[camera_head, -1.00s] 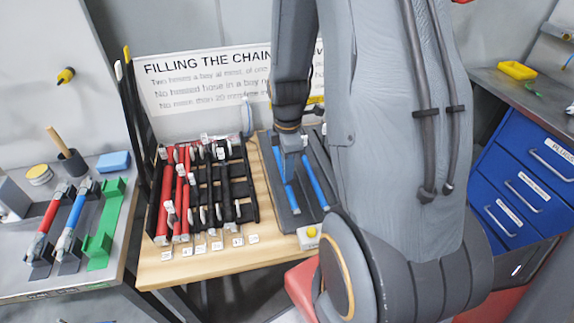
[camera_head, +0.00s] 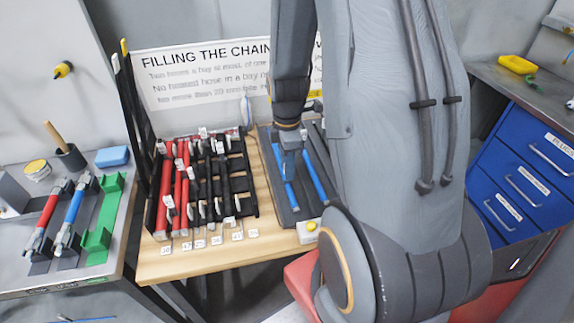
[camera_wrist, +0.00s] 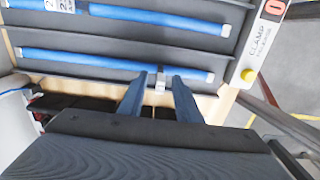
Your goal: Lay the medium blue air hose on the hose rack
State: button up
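Two blue air hoses lie in a dark grey grooved tray (camera_head: 264,146): a left one (camera_head: 290,196) and a right one (camera_head: 316,181). In the wrist view the left hose (camera_wrist: 90,58) is the lower one and the right hose (camera_wrist: 150,15) the upper one; both carry small white tags. I cannot tell which is medium. My gripper (camera_head: 291,168) is over the left hose, pointing down. In the wrist view its fingers (camera_wrist: 160,82) are apart, with the hose's tag between their tips. The hose rack (camera_head: 238,163) stands left of the tray, holding red and black hoses.
A white clamp box with a yellow button (camera_head: 310,228) sits at the tray's near end. On the left bench are a red hose (camera_head: 47,211), another blue hose (camera_head: 75,205) and a green stand (camera_head: 100,240). Blue drawers (camera_head: 530,170) stand at right.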

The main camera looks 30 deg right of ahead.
jog(key=shift+r+b, duration=0.75)
jog(key=shift+r, duration=3.15)
jog(key=s+a+r+m+t+b, duration=0.1)
jog(key=s+a+m, duration=0.4)
jog(key=a+m, duration=0.7)
jog(key=shift+a+r+m+b, duration=0.25)
jog(key=shift+a+m+b, duration=0.2)
jog(key=shift+m, duration=0.75)
